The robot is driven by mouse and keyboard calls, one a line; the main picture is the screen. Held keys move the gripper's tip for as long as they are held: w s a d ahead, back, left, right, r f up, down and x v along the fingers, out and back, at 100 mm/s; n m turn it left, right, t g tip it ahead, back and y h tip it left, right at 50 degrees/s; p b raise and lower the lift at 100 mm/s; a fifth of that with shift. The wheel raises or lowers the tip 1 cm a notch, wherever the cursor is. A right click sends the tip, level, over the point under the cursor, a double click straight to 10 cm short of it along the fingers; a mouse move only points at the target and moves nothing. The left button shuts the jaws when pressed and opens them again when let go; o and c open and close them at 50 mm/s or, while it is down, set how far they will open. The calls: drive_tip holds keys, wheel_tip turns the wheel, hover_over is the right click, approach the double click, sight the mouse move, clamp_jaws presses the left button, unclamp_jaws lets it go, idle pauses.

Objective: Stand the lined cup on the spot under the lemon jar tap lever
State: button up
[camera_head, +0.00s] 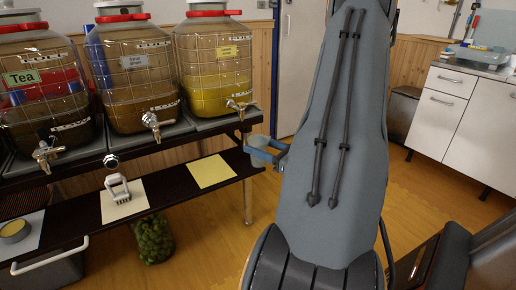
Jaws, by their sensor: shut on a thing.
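The lemon jar (213,68) looks to be the rightmost of three jars, with yellow liquid and a yellow label too small to read surely. Its metal tap with lever (240,106) points out at the front. Below it, on the lower dark shelf, lies a bare yellow square (211,172). My gripper (262,151), blue, is shut on a pale cup (259,145), just right of the shelf's end. The cup looks upright and off the shelf, right of the yellow square. Lines on it are too small to make out. My arm fills the right middle.
The tea jar (40,95) and a middle jar (130,75) stand left. A white pronged object (117,190) sits on a pale square below the middle tap (151,122). A round tin (15,230) sits farther left. A metal post (248,200) supports the shelf's right end.

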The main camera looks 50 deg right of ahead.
idle(0.3)
drive_tip(key=shift+w+d+f+b, duration=0.15)
drive_tip(key=shift+w+f+b, duration=0.6)
drive_tip(key=shift+f, duration=0.3)
drive_tip(key=shift+w+d+f+b, duration=0.15)
drive_tip(key=shift+w+f+b, duration=0.55)
drive_tip(key=shift+f, duration=0.35)
drive_tip(key=shift+w+d+r+b, duration=0.1)
drive_tip(key=shift+w+d+b, duration=0.25)
drive_tip(key=shift+w, duration=1.2)
drive_tip(key=shift+w+d+f+b, duration=0.1)
drive_tip(key=shift+w+d+b, duration=0.25)
drive_tip(key=shift+w, duration=1.15)
drive_tip(key=shift+w+d+r+b, duration=0.1)
drive_tip(key=shift+w+d+b, duration=0.25)
drive_tip(key=shift+w, duration=1.2)
drive_tip(key=shift+d, duration=0.1)
drive_tip(key=shift+f, duration=0.5)
drive_tip(key=o, duration=1.1)
drive_tip(key=shift+s+d+p, duration=0.2)
drive_tip(key=shift+s+p, duration=0.2)
drive_tip(key=shift+s, duration=0.9)
drive_tip(key=shift+s+d+p, duration=0.2)
drive_tip(key=shift+s+p, duration=0.2)
drive_tip(key=shift+s, duration=0.95)
drive_tip(key=shift+s+d+p, duration=0.2)
drive_tip(key=shift+s+p, duration=0.2)
drive_tip(key=shift+s, duration=0.9)
